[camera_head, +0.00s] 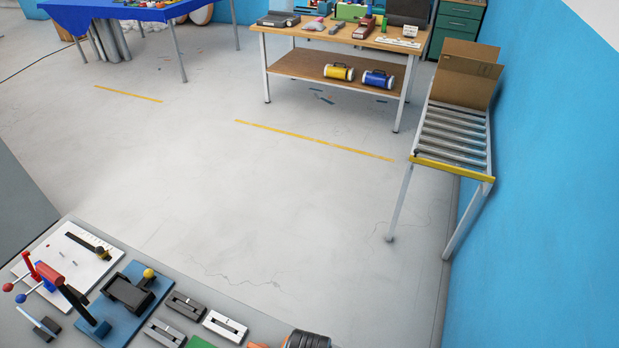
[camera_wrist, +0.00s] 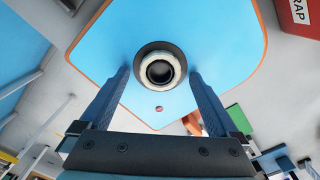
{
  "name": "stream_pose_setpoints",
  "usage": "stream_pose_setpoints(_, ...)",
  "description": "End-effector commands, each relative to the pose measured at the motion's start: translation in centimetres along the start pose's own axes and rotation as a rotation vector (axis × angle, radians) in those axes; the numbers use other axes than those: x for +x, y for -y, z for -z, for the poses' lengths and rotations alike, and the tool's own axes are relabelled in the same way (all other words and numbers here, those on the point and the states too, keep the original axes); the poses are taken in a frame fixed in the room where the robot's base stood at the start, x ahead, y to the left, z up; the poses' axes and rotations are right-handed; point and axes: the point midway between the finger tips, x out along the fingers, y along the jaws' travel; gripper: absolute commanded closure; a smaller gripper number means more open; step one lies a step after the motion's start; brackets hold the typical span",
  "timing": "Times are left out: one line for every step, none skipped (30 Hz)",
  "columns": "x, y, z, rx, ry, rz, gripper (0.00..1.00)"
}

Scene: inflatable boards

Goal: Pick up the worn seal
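In the wrist view, a cream ring (camera_wrist: 148,74) with a dark centre sits in a dark round collar on a blue board (camera_wrist: 100,45) with an orange edge. The ring looks like the seal, but its wear is too small to tell. My gripper (camera_wrist: 160,72) is open, with one finger on each side of the collar. The fingertips come close to the collar's sides; I cannot tell whether they touch it or are still above it. Neither the board, the seal nor my gripper shows clearly in the head view.
In the wrist view, a red box (camera_wrist: 298,14) lettered "RAP" lies upper right and a green block (camera_wrist: 238,118) lower right. In the head view, a grey bench (camera_head: 130,240) at the lower left holds a blue-based clamp (camera_head: 133,298) and several small fixtures.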

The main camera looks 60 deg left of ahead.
Motion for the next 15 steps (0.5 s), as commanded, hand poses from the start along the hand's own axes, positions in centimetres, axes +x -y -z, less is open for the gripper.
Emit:
stream_pose_setpoints(-0.02,-0.01,0.01,0.000,0.000,0.000,0.13)
stream_pose_setpoints(-0.02,-0.01,0.01,0.000,0.000,0.000,0.18)
stream_pose_setpoints(-0.03,-0.01,0.01,0.000,0.000,0.000,0.26)
stream_pose_setpoints(-0.03,-0.01,0.01,0.000,0.000,0.000,0.31)
stream_pose_setpoints(-0.03,-0.01,0.01,0.000,0.000,0.000,0.36)
stream_pose_setpoints(-0.04,-0.01,0.01,0.000,0.000,0.000,0.44)
stream_pose_setpoints(-0.04,-0.01,0.01,0.000,0.000,0.000,0.49)
stream_pose_setpoints(-0.04,0.00,0.01,0.000,0.000,0.000,0.54)
stream_pose_setpoints(-0.04,0.00,0.00,0.000,0.000,0.000,0.62)
stream_pose_setpoints(-0.04,0.00,0.01,0.000,0.000,0.000,0.67)
stream_pose_setpoints(-0.04,0.00,0.01,0.000,0.000,0.000,0.72)
stream_pose_setpoints(-0.04,0.00,0.00,0.000,0.000,0.000,0.80)
stream_pose_setpoints(-0.04,0.00,0.01,0.000,0.000,0.000,0.85)
stream_pose_setpoints(-0.04,0.00,0.01,0.000,0.000,0.000,0.90)
stream_pose_setpoints(-0.05,0.00,0.01,0.000,0.000,0.000,0.90)
